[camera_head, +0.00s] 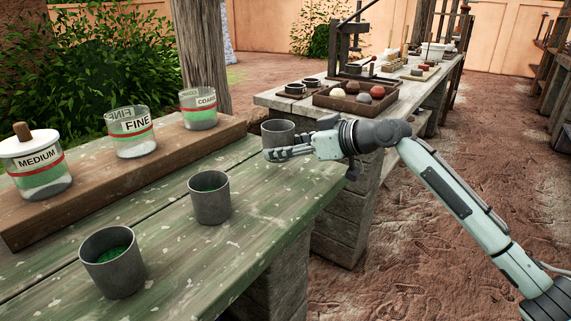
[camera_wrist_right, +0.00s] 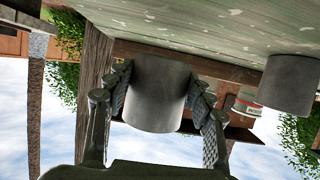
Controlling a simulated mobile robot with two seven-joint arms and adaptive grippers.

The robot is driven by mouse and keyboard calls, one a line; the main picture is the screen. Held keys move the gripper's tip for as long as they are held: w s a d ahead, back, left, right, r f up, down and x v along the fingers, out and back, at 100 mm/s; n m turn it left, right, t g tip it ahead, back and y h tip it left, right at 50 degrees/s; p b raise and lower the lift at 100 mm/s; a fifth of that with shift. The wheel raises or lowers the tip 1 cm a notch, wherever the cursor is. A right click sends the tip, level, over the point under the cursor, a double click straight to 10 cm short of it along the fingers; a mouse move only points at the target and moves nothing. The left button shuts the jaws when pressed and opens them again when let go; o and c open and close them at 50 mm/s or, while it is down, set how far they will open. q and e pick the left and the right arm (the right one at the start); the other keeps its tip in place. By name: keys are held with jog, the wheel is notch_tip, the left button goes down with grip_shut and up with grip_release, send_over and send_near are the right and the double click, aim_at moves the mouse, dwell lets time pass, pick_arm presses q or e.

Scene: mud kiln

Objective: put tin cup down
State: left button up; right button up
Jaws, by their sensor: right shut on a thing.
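My right gripper (camera_head: 290,152) is shut on a grey tin cup (camera_head: 278,133) at the far right end of the green table (camera_head: 250,222). The cup is upright, its lower part partly hidden by the fingers. I cannot tell whether its base touches the table. In the right wrist view, which is upside down, the held cup (camera_wrist_right: 157,93) sits between the two fingers of my right gripper (camera_wrist_right: 160,112). Two more tin cups with green contents stand on the table, one in the middle (camera_head: 209,200) and one nearer (camera_head: 113,265). My left gripper is not in view.
A wooden riser (camera_head: 120,185) along the table's back bears glass jars labelled MEDIUM (camera_head: 37,165), FINE (camera_head: 133,135) and COARSE (camera_head: 198,110). A wooden post (camera_head: 203,50) stands behind. Another bench (camera_head: 265,101) holds a tray of balls (camera_head: 355,97). Table between the cups is clear.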

aim_at(286, 175)
jog(key=shift+w+d+f, duration=0.1)
jog(key=shift+f, duration=0.1)
notch_tip(286, 175, down, 3)
jog(key=shift+f, duration=0.2)
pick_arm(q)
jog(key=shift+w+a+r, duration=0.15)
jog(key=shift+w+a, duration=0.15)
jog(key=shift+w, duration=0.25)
pick_arm(e)
jog(key=shift+f, duration=0.15)
jog(key=shift+f, duration=0.1)
